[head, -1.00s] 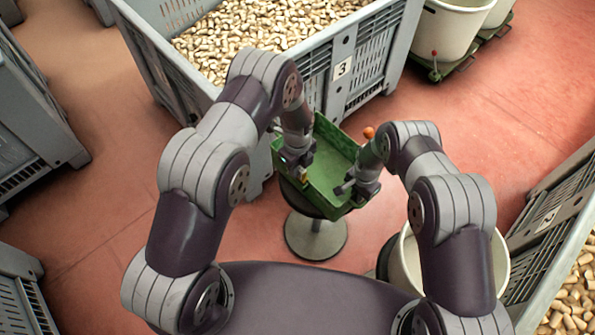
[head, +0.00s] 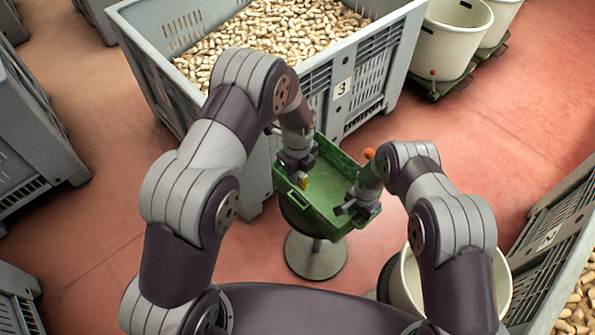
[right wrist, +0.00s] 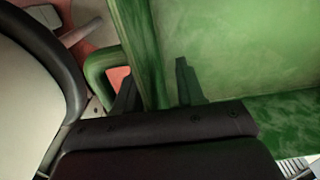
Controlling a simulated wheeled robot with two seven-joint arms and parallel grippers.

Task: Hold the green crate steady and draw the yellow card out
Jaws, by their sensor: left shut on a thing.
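The green crate (head: 348,161) stands on a small round stand. My left gripper (head: 299,178) is over the crate's left end, shut on the yellow card (head: 303,184). Only a small part of the card shows. My right gripper (head: 350,205) is at the crate's near right wall.
A large grey bin (head: 165,82) full of corks stands right behind the crate. White tubs (head: 452,38) stand at the back right. Another tub (head: 408,272) is close to my right arm. More grey bins stand at both sides. Red floor is free at the right.

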